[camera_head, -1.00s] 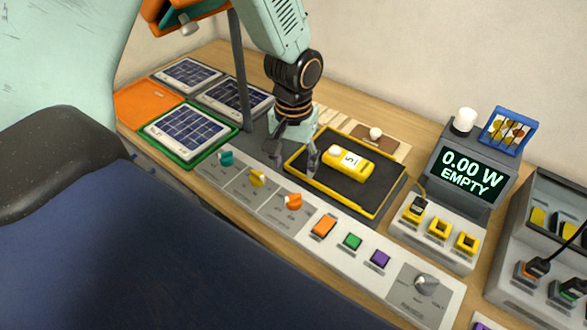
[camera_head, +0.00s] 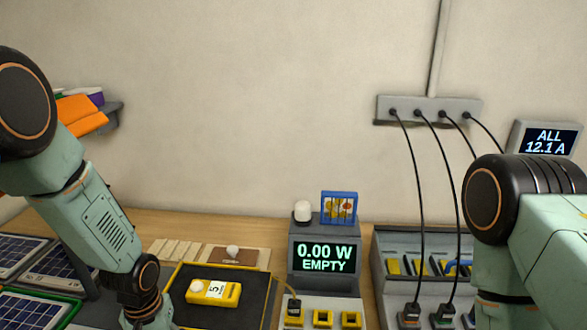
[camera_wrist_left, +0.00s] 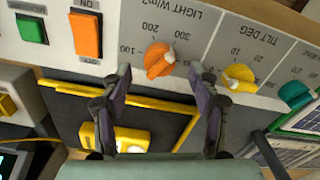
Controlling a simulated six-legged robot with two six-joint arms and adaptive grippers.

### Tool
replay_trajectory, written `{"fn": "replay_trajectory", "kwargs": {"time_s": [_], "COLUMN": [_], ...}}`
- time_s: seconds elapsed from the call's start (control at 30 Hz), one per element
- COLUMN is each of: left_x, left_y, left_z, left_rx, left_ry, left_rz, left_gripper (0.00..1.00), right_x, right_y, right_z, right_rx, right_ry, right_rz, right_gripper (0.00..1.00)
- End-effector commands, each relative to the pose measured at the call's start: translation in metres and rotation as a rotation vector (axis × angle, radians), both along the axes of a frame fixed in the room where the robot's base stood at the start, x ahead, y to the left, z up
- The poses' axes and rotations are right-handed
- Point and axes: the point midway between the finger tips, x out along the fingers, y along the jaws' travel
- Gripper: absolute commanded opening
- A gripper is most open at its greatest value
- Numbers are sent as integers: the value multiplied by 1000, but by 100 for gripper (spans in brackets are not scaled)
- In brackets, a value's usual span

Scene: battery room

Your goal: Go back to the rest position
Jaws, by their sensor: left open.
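My left gripper (camera_wrist_left: 160,85) is open and empty in the left wrist view, its two dark fingers wide apart. It hangs over the yellow-edged black tray, towards the knob panel. In the head view my left arm comes down at the left; its fingers are cut off by the bottom edge. The yellow device marked 5 (camera_head: 214,291) lies in the tray (camera_head: 254,317); it also shows in the left wrist view (camera_wrist_left: 131,140), partly behind a finger. My right arm stands at the right of the head view; its gripper is out of frame.
The orange knob (camera_wrist_left: 159,60) and yellow knob (camera_wrist_left: 238,77) sit close beyond my left fingers. Black cables hang from a wall strip (camera_head: 428,108) near my right arm. Solar panels (camera_head: 18,250) lie at the left.

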Motion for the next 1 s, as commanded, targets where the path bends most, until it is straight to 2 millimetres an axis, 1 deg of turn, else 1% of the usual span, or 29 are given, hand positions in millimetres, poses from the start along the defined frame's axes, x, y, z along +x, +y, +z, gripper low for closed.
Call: {"fn": "replay_trajectory", "kwargs": {"time_s": [0.03,0.1,0.23,0.33,0.67,0.77,0.83,1.0], "left_x": [-1,0,0,0,0,1,1,1], "left_y": [0,0,0,0,0,0,0,0], "left_z": [-8,-16,-25,-29,-28,-24,-18,7], "left_rx": [1,1,1,0,0,0,-1,0], "left_ry": [2,1,1,-1,-1,-2,-2,-4], "left_rz": [-1,-1,-1,-1,8,5,-2,0], "left_gripper": [61,61,61,61,61,61,61,61], "right_x": [0,0,0,0,0,0,0,0], "right_y": [0,0,0,0,0,0,0,0], "right_z": [0,0,0,0,0,0,0,0], "right_rx": [0,0,0,0,0,0,0,0], "right_ry": [0,0,0,0,0,0,0,0], "right_rz": [0,0,0,0,0,0,0,0], "right_gripper": [79,79,79,79,79,79,79,79]}}
